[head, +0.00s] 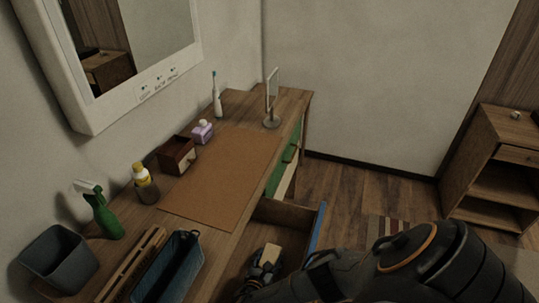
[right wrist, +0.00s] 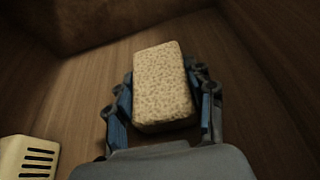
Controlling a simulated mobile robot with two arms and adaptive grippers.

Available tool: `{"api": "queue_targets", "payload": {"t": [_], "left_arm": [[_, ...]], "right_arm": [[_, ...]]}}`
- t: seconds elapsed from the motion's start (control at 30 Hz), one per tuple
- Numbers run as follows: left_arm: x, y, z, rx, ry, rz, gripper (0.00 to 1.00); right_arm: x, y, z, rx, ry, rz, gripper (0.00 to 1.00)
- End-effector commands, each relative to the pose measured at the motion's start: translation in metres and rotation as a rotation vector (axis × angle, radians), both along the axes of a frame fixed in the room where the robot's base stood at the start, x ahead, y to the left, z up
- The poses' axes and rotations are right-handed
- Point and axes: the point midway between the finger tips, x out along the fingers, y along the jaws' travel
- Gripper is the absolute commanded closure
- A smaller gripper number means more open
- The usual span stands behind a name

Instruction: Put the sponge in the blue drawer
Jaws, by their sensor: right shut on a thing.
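The sponge (head: 271,251) is a tan, speckled block. In the right wrist view the sponge (right wrist: 162,84) sits between the two blue-padded fingers of my right gripper (right wrist: 162,100), which is shut on it. In the head view my right gripper (head: 264,263) holds it within the outline of the pulled-out drawer with the blue front (head: 317,230). Brown wooden surfaces surround the sponge in the wrist view; I cannot tell whether it touches the drawer floor. My left gripper is not in view.
A cream slotted object (right wrist: 27,156) lies lower left in the wrist view. The tabletop (head: 240,105) holds a brown mat (head: 221,178), green spray bottle (head: 102,214), yellow-capped bottle (head: 146,184), dark bin (head: 60,262) and blue basket (head: 170,270). A wooden shelf (head: 497,165) stands at right.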

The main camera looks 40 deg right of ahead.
Motion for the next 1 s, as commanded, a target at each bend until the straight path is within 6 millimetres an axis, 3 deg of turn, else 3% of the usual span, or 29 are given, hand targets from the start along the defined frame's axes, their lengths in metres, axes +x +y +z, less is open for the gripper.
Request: {"api": "queue_targets", "payload": {"t": [0.3, 0.33, 0.4, 0.43, 0.8, 1.0], "left_arm": [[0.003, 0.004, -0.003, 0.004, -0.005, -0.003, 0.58], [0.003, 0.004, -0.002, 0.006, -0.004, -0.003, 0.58], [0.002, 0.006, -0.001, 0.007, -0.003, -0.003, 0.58], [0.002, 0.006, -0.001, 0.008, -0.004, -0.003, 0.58], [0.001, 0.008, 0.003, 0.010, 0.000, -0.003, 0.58], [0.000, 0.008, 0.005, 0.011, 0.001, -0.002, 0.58]], "right_arm": [[0.000, 0.000, -0.004, 0.000, 0.001, 0.000, 0.59], [0.000, 0.000, -0.002, 0.000, 0.001, 0.000, 0.40], [0.000, 0.000, -0.002, 0.000, 0.001, 0.000, 0.26], [0.000, 0.000, -0.002, 0.000, 0.001, 0.000, 0.24], [0.000, 0.000, 0.004, 0.000, 0.000, 0.000, 0.24], [-0.014, 0.027, 0.012, 0.005, 0.001, 0.002, 0.24]]}}
